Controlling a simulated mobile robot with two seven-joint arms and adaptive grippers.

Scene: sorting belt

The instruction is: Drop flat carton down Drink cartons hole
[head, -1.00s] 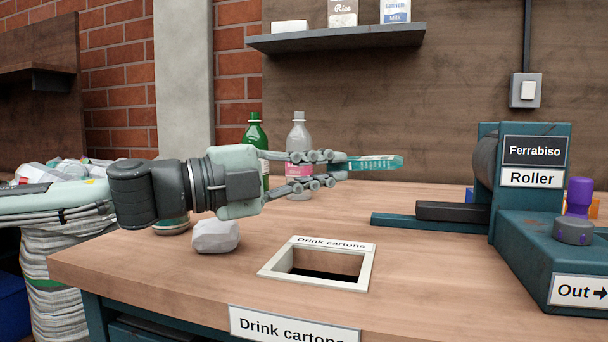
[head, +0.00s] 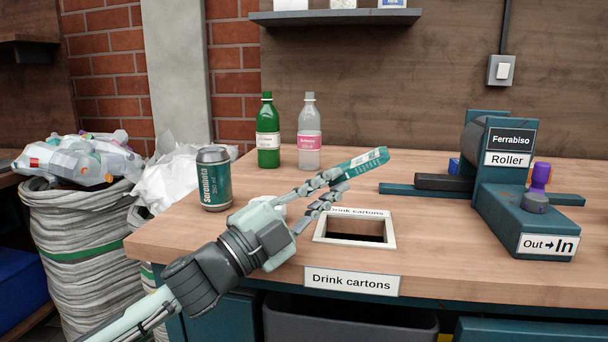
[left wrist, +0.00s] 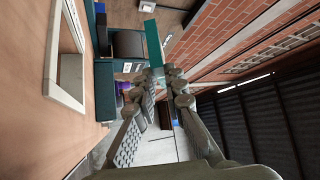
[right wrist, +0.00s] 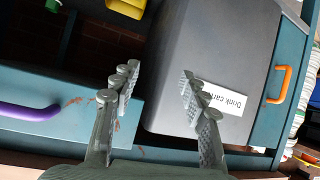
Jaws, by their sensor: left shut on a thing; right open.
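The flat carton (head: 362,161) is a thin teal strip with a white printed label. My left gripper (head: 331,186) is shut on one end of it and holds it above the bench, tilted up to the right, behind the hole. The carton also shows in the left wrist view (left wrist: 153,44), past the fingertips (left wrist: 168,78). The Drink cartons hole (head: 355,229) is a square opening with a pale raised frame, in the bench near its front edge. My right gripper (right wrist: 157,75) is open and empty, in front of a grey bin below the bench; the head view does not show it.
A teal Ferrabiso roller (head: 508,190) stands at the right. A green bottle (head: 268,135), a clear bottle (head: 309,137) and a Saremota can (head: 214,180) stand at the back and left. A whitish lump is partly hidden behind my left gripper. A grey bin (right wrist: 205,55) carries a Drink cartons label.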

